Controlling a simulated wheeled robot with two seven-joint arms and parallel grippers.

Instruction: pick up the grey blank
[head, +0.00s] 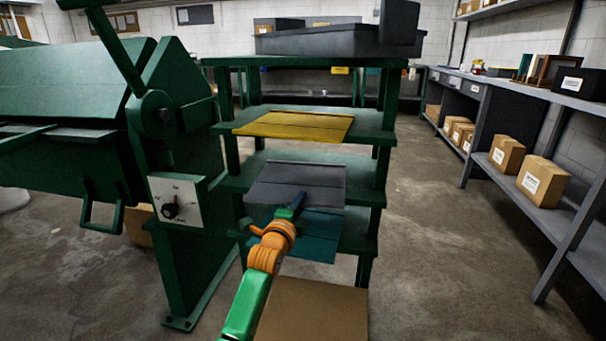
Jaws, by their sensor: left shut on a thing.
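The grey blank (298,178) is a flat sheet on a middle shelf of the green rack (383,168), with its front edge out toward me. My left gripper (298,200) reaches in from below and is shut on the front edge of the grey blank; the fingertips are small and partly hidden by the wrist. A yellow blank (295,125) lies on the shelf above. A teal blank (318,236) lies on the shelf below, partly hidden behind my arm. My right gripper is out of view.
A large green machine (180,225) with a lever and a control box (178,200) stands close on the left. A brown flat surface (315,310) is low in front of the rack. Shelving with cardboard boxes (541,180) lines the right wall. Open floor (445,250) lies between.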

